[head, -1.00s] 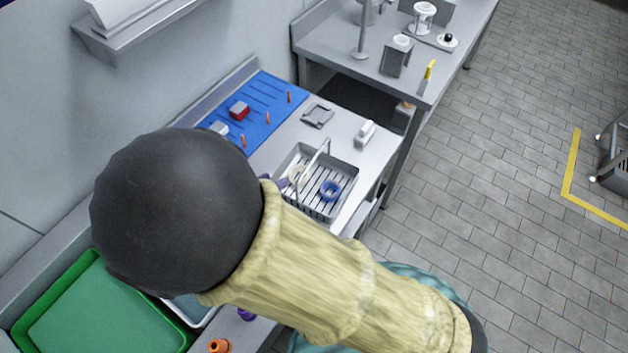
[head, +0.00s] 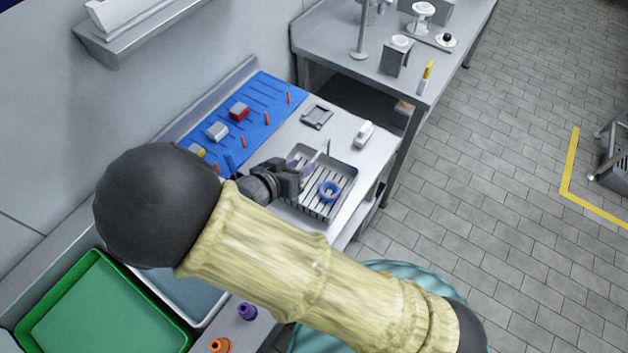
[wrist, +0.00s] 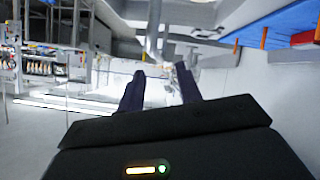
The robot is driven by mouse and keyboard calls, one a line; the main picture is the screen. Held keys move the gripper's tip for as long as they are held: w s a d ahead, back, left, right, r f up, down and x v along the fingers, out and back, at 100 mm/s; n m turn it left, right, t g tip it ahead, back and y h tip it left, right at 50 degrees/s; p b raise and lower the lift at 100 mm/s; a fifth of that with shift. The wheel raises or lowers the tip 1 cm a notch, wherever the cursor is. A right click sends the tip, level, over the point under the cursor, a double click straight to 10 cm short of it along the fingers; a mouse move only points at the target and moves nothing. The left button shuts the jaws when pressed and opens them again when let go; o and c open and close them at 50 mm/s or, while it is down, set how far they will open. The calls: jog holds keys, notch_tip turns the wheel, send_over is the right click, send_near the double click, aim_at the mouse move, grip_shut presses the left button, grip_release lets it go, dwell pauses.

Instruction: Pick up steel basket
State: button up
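The steel basket (head: 345,170) is a grey slatted tray with an upright handle (head: 326,147), on the light worktop in the head view. A blue ring (head: 330,191) lies in it. My gripper (head: 303,168) is over the basket's left part, by the handle, and hides part of it. In the wrist view my gripper (wrist: 160,72) has its two dark fingers apart, so it is open. A grey bar (wrist: 153,32), which looks like the handle, stands beyond the gap between the fingertips. I cannot tell whether the fingers touch it.
A blue mat (head: 262,100) with small blocks and orange pegs lies behind the basket. A grey square dish (head: 317,117) and a white object (head: 364,134) stand nearby. A green tray (head: 95,310) is at lower left. Purple (head: 246,311) and orange (head: 220,346) pieces are in front.

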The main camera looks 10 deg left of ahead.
jog(key=shift+p+x, duration=0.4)
jog(key=shift+x, duration=2)
jog(key=shift+d+f, duration=0.1)
jog(key=shift+f, duration=0.1)
jog(key=shift+s, duration=0.1)
jog(key=shift+c, duration=0.8)
grip_shut()
